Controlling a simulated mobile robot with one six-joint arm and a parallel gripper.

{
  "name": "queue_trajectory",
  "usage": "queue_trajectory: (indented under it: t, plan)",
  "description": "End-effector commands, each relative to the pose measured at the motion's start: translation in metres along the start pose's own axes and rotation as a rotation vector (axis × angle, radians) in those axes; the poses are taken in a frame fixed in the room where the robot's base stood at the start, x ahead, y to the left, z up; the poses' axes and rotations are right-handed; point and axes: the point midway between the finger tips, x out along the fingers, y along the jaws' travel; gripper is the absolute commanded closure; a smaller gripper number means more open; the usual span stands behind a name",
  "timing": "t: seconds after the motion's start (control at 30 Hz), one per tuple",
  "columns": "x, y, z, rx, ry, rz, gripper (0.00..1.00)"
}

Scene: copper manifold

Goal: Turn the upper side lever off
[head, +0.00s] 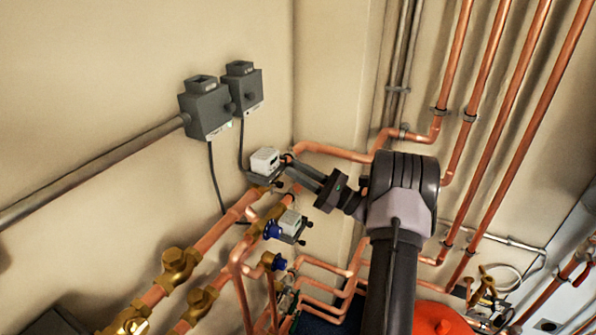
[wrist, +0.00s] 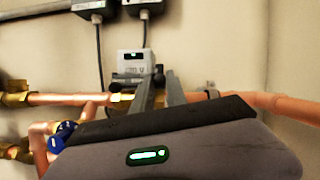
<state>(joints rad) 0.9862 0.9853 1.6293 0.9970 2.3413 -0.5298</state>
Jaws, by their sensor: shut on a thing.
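In the head view, my gripper (head: 287,168) reaches left to the upper valve, at the small white-and-grey valve box (head: 265,160). In the wrist view, the fingers of my gripper (wrist: 159,80) stand just right of and in front of the same white box (wrist: 137,66), above the horizontal copper pipe. The jaws are shut on the upper side lever, which is mostly hidden between and behind the fingers. Its exact angle cannot be told.
A second white-topped box (head: 290,222) with a blue part (head: 273,230) sits below. Two grey wall boxes (head: 206,108) with hanging cables are above left. Copper pipes with brass fittings (head: 177,268) run close around the arm. The upper wall is bare.

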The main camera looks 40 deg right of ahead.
Motion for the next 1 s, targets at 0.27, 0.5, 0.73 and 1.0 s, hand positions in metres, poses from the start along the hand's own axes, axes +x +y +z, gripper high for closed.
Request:
queue_trajectory:
  t: [0.27, 0.5, 0.73, 1.0]
  plan:
    - [0.0008, 0.0006, 0.0021, 0.088, 0.001, -0.037, 1.00]
    - [0.0018, 0.0022, 0.0044, 0.271, 0.002, -0.112, 1.00]
    - [0.0026, 0.0041, 0.0057, 0.475, 0.002, -0.195, 1.00]
    - [0.0031, 0.0057, 0.0074, 0.711, 0.003, -0.294, 1.00]
